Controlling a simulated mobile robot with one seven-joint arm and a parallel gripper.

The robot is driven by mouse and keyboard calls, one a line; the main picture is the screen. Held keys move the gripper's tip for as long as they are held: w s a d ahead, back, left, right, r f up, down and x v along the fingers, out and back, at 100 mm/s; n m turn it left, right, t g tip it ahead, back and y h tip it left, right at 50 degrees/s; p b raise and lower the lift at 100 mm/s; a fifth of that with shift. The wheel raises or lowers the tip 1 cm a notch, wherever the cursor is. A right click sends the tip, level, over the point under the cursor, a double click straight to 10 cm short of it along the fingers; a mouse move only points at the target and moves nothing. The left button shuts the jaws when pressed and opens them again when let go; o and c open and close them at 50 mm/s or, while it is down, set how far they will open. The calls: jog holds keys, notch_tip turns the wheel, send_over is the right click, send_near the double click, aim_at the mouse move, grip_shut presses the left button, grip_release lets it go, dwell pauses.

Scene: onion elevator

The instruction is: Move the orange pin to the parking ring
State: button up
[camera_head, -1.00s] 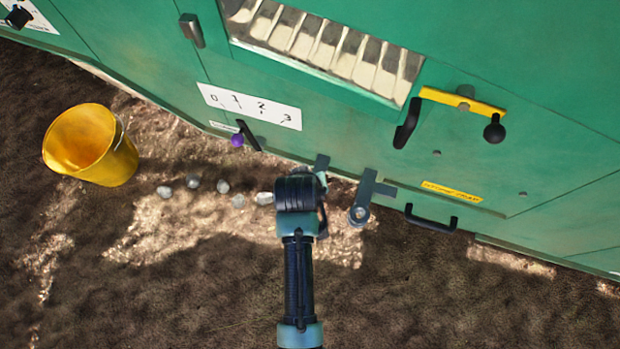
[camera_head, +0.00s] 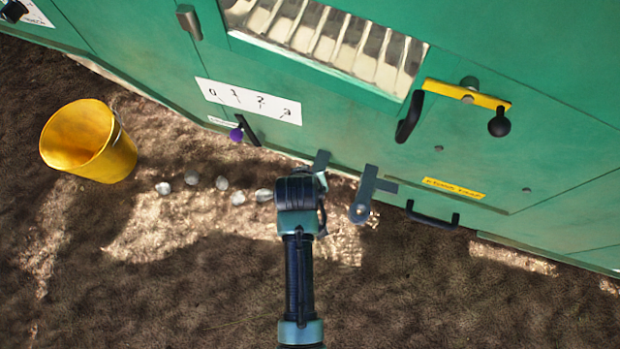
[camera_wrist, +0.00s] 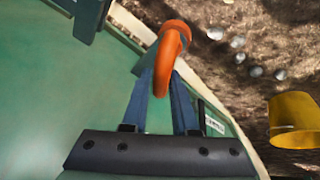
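The orange pin (camera_wrist: 177,38) shows in the wrist view as a curved orange handle beside a teal holder near the panel's lower edge. My gripper (camera_wrist: 163,84) has its two blue fingers on either side of the handle's near end. There is a gap between the fingers with orange in it, but I cannot tell whether they press on it. In the head view my gripper (camera_head: 318,190) hides the pin and part of its bracket. A grey-blue bracket with a round ring end (camera_head: 360,212), likely the parking ring, is just to the right and appears empty.
The green machine panel (camera_head: 330,130) is close behind my gripper. A black handle (camera_head: 432,218) juts out on the right, and a purple-knobbed lever (camera_head: 236,134) on the left. A yellow bucket (camera_head: 88,142) and several pale onions (camera_head: 222,184) are on the soil at left.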

jog(key=o, duration=0.4)
jog(key=p+v, duration=0.6)
jog(key=v, duration=0.7)
jog(key=shift+p, duration=0.4)
